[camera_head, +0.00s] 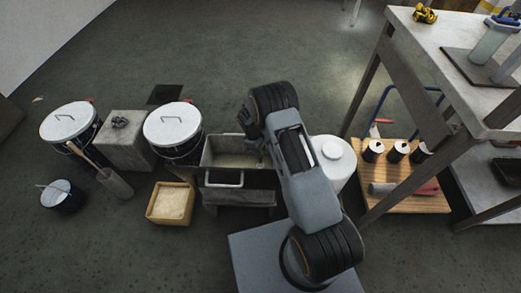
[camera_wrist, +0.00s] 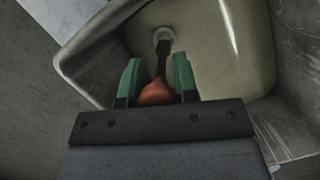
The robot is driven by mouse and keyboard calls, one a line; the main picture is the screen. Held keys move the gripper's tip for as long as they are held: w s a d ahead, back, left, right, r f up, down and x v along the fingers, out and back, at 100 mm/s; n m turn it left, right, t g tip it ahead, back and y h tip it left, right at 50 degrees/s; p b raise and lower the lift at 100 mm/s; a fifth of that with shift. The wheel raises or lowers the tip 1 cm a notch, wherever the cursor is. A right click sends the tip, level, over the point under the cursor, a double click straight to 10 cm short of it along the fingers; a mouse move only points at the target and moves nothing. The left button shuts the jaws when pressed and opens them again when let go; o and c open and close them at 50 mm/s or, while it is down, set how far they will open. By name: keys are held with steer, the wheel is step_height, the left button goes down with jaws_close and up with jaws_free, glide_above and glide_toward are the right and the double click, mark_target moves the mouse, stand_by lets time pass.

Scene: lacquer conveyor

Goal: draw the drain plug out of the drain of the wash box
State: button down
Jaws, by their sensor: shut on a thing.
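The wash box (camera_head: 208,152) is a grey trough with a pale inside, at the middle of the head view. In the wrist view its basin (camera_wrist: 225,50) fills the top, with the round, light-rimmed drain (camera_wrist: 164,34) near the top middle. The drain plug (camera_wrist: 156,93) has an orange-red bulb and a dark stem running towards the drain. My gripper (camera_wrist: 158,80) has green fingers shut on the bulb. I cannot tell whether the stem's far end sits inside the drain or in front of it. In the head view my arm mostly hides the gripper over the box's right part.
Lidded drums (camera_head: 173,127) and a grey block (camera_head: 122,145) stand left of the wash box. A yellow tub (camera_head: 171,203) stands front left. A white round-topped container (camera_head: 333,160) is close on the right, beside a wooden board (camera_head: 415,200) with cans. A tall table (camera_head: 455,60) stands farther right.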

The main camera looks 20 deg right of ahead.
steer(key=shift+r, duration=0.15)
steer(key=shift+r+p, duration=0.95)
steer(key=shift+r, duration=0.4)
